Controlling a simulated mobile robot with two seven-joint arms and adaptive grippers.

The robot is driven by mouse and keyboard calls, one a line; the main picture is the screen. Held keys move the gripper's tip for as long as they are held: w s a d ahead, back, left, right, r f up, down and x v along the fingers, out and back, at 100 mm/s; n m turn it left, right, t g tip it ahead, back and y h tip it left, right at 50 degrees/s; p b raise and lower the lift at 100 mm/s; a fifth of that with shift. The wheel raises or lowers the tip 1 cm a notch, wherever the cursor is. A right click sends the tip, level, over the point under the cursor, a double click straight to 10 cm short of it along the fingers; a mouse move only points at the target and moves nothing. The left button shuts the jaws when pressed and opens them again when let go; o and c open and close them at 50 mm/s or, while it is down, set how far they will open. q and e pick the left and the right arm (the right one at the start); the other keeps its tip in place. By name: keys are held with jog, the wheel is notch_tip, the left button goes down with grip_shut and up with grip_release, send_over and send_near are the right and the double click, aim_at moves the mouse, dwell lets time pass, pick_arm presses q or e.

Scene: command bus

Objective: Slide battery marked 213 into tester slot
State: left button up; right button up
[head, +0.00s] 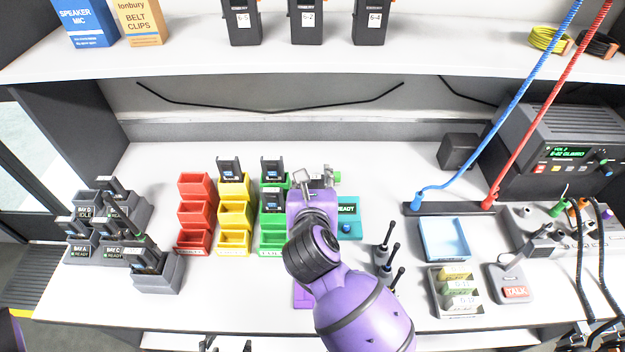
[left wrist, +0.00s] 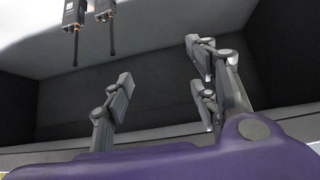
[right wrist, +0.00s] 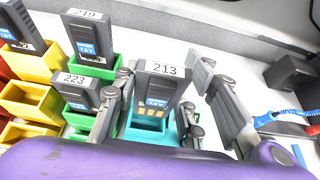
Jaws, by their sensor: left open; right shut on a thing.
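The battery marked 213 (right wrist: 156,97) is dark with a white number label. It stands between the fingers of my right gripper (right wrist: 160,95), which is shut on it. The teal tester (right wrist: 172,136) lies directly below the battery in the right wrist view; I cannot tell whether the battery's lower end is inside its slot. In the head view the tester (head: 350,225) shows a READY display, and my right gripper (head: 318,184) and arm hide the battery. My left gripper (left wrist: 160,80) is open and empty in the left wrist view.
Batteries 219 (right wrist: 88,45) and 223 (right wrist: 79,93) stand in green bins (right wrist: 97,67) close left of the right gripper. Yellow bins (head: 235,215) and red bins (head: 195,213) are further left. Upright antennas (head: 387,248) and a blue tray (head: 444,240) are on the right.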

jog(key=shift+f, duration=0.55)
jog(key=shift+f+b, duration=0.6)
jog(key=shift+f, duration=0.2)
jog(key=shift+f+b, duration=0.55)
jog(key=shift+f, duration=0.35)
jog(key=shift+f+b, duration=0.75)
jog(key=shift+f, duration=0.55)
pick_arm(q)
jog(key=f, duration=0.1)
jog(key=s+a+f, duration=0.1)
jog(key=s+f, duration=0.1)
jog(key=f, duration=0.1)
jog(key=shift+a, duration=0.25)
jog(key=shift+w+d, duration=0.15)
jog(key=shift+w, duration=0.05)
jog(key=shift+s+f, duration=0.15)
pick_arm(e)
jog(key=shift+f, duration=0.25)
jog(key=o, duration=1.3)
